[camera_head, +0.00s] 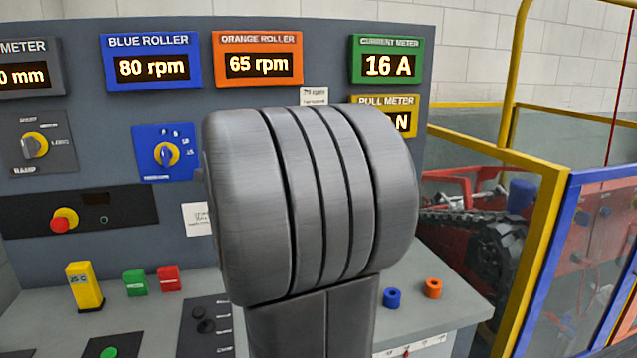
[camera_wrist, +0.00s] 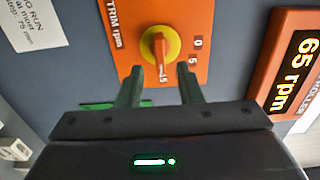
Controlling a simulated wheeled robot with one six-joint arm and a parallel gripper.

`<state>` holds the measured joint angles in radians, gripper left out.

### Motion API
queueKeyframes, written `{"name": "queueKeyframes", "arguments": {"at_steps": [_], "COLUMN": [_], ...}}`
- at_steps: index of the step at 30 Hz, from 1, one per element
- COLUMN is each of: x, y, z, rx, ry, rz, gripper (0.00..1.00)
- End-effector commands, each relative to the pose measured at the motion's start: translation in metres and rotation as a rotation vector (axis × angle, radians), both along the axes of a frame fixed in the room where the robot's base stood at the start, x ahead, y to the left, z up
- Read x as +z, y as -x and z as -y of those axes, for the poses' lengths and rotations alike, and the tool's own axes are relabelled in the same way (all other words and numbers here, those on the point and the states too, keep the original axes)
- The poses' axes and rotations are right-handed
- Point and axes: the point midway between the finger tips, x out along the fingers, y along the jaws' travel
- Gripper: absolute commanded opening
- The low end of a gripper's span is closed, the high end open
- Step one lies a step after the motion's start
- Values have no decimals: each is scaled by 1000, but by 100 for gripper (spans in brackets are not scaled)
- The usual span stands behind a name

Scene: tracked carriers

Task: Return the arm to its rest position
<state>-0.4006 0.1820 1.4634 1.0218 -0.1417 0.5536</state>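My arm (camera_head: 310,200) fills the middle of the head view as a large grey rounded link, and it hides the panel behind it. My gripper (camera_wrist: 161,76) shows in the wrist view with its two dark green fingers apart and nothing between them. Just beyond the fingertips is a yellow and orange knob (camera_wrist: 159,46) on an orange trim plate (camera_wrist: 183,15). The fingers point at the knob; whether they touch it I cannot tell. The gripper is hidden in the head view.
The panel holds a blue roller display (camera_head: 151,65) reading 80 rpm, an orange roller display (camera_head: 257,60) reading 65 rpm and a blue-plate knob (camera_head: 166,154). A yellow block (camera_head: 84,287) stands on the desk. A yellow rail (camera_head: 545,200) stands at right before tracked machinery.

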Motion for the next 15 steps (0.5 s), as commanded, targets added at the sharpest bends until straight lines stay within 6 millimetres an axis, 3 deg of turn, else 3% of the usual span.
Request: {"name": "queueKeyframes", "arguments": {"at_steps": [7, 15], "x": [0, 3], "y": [-39, -38], "z": [-11, -11], "rx": [0, 0], "ry": [0, 326], "rz": [-1, 94], "gripper": [33, 33]}}
